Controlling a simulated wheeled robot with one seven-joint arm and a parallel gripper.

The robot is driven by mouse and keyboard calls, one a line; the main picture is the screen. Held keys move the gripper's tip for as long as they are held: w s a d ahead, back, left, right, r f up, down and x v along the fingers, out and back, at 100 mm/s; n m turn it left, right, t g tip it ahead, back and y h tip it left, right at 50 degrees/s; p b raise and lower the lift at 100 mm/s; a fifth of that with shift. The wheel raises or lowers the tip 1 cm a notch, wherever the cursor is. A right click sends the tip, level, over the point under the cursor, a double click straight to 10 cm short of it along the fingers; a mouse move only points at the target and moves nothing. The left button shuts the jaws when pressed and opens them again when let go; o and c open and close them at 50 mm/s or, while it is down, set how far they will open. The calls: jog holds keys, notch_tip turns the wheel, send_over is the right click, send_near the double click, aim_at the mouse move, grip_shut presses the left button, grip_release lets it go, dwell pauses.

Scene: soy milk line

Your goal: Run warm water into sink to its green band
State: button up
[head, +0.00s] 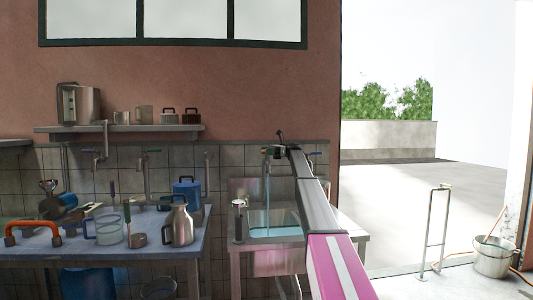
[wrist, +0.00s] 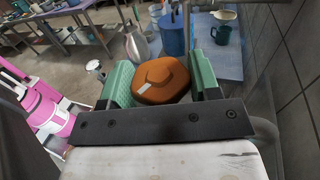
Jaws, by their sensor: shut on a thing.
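The steel sink (head: 268,244) stands right of the work table in the head view. Pale blue water (head: 272,231) shows in its basin; I cannot make out the green band or the exact level. A thin pale stream (head: 265,190) seems to fall toward the basin from the tap on the wall above. My gripper (head: 278,150) is at that tap, and my arm hides part of it and the sink's right side. In the wrist view my green-padded fingers (wrist: 163,82) are shut on an orange-brown knob (wrist: 163,80), one on each side.
The table (head: 215,232) left of the sink holds a steel jug (head: 179,225), a blue canister (head: 187,190), a clear measuring jug (head: 108,230) and an orange handle (head: 33,227). A shelf (head: 120,130) with a kettle is above. A bucket (head: 492,262) stands right, by open floor.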

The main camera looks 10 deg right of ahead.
jog(key=o, duration=0.9)
jog(key=shift+r, duration=0.1)
jog(key=shift+r, duration=0.35)
notch_tip(320, 180, up, 3)
jog(key=shift+f, duration=0.2)
jog(key=s+a+r, duration=0.6)
jog(key=a+r, duration=0.1)
jog(key=a, duration=0.3)
jog(key=shift+r, duration=0.2)
